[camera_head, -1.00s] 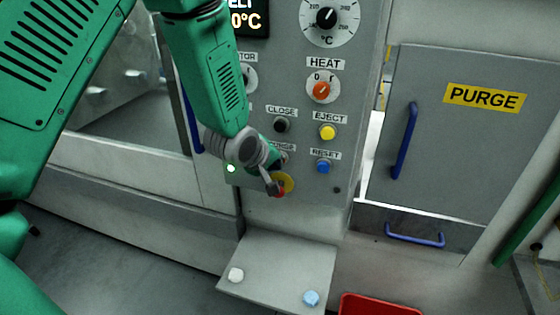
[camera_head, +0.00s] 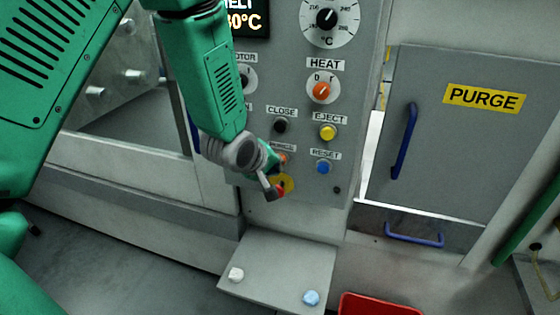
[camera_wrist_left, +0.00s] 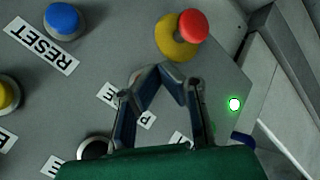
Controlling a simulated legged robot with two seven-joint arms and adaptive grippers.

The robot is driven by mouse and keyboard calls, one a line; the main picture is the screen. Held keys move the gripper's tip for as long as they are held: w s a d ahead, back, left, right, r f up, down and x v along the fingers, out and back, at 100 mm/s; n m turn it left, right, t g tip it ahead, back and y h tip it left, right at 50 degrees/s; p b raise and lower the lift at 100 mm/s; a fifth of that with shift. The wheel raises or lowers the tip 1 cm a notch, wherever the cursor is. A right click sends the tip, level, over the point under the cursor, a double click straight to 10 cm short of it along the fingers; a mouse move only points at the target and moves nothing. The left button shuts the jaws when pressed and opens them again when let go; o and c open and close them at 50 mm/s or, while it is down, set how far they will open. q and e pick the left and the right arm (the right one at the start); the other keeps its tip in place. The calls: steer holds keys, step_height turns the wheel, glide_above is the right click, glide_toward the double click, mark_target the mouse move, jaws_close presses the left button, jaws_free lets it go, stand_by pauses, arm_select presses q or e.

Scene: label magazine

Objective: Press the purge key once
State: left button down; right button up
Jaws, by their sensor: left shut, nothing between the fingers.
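The control panel (camera_head: 300,220) carries labelled keys. A partly covered label (camera_head: 283,147), apparently PURGE, sits below the black CLOSE key (camera_head: 281,126). A small orange-red patch (camera_head: 283,158) shows under that label beside my gripper; it may be the purge key. My left gripper (camera_wrist_left: 161,72) is shut and empty, low in front of the panel. My right gripper is out of view.
A red mushroom button on a yellow disc (camera_wrist_left: 168,42) sits close to the fingertips. The blue RESET key (camera_head: 323,167) and yellow EJECT key (camera_head: 328,132) are to the right. A shelf (camera_head: 280,260) juts out below. A door marked PURGE (camera_head: 470,150) stands at right.

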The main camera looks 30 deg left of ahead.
arm_select(q)
steer(key=s, duration=0.2)
steer(key=s+d, duration=0.1)
steer(key=s, duration=0.1)
steer(key=shift+s+d, duration=0.1)
steer(key=shift+s, duration=0.3)
steer(key=shift+f, duration=0.1)
stand_by(0.8)
steer(key=s+d+f+m+g+b, duration=0.1)
steer(key=s+f+m+g+b, duration=0.3)
steer(key=s+f, duration=1)
steer(key=s+d+f+m+g+b, duration=0.2)
steer(key=s+f+m+b, duration=0.7)
steer(key=f, duration=1.3)
steer(key=s+g, duration=0.2)
steer(key=s, duration=0.3)
steer(key=shift+b, duration=0.35)
steer(key=shift+w, duration=0.1)
